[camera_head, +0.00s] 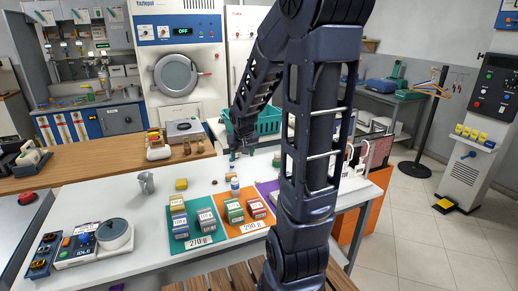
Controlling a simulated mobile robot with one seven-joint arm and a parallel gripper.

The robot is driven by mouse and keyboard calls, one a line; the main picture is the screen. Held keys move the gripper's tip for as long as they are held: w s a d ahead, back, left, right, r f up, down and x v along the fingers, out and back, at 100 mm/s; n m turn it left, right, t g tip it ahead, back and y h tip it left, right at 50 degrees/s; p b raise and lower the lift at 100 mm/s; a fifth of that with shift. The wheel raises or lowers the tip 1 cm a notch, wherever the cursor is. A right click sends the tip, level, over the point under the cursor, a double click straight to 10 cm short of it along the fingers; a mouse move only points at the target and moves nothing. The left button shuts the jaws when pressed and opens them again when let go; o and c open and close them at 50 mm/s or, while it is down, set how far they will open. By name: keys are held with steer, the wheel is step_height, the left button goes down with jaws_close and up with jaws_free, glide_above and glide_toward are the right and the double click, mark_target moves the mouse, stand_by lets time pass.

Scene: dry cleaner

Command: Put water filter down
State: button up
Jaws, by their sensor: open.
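My gripper (234,158) is small in this view and hangs over the far side of the white table (112,200), its fingers pointing down. It is open, and I see nothing held in it. Below it, a small white and blue item (235,187) stands upright on the table, behind the orange mat (246,228). I cannot tell for sure which thing is the water filter. Small boxes stand on the mats, among them a blue and white box (179,220) on the green mat (196,242) and a green box (233,211) on the orange mat.
A metal cup (146,183) and a yellow block (181,184) stand on the table's left part. A scale-like device (113,234) is at the front left. A teal basket (268,121) stands behind my gripper.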

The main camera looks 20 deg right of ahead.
steer(key=s+r, duration=0.6)
steer(key=s, duration=0.4)
steer(key=s+a+r+y, duration=0.1)
steer(key=s+r, duration=0.6)
steer(key=s, duration=0.4)
steer(key=shift+s+a, duration=0.25)
steer(key=shift+a, duration=0.05)
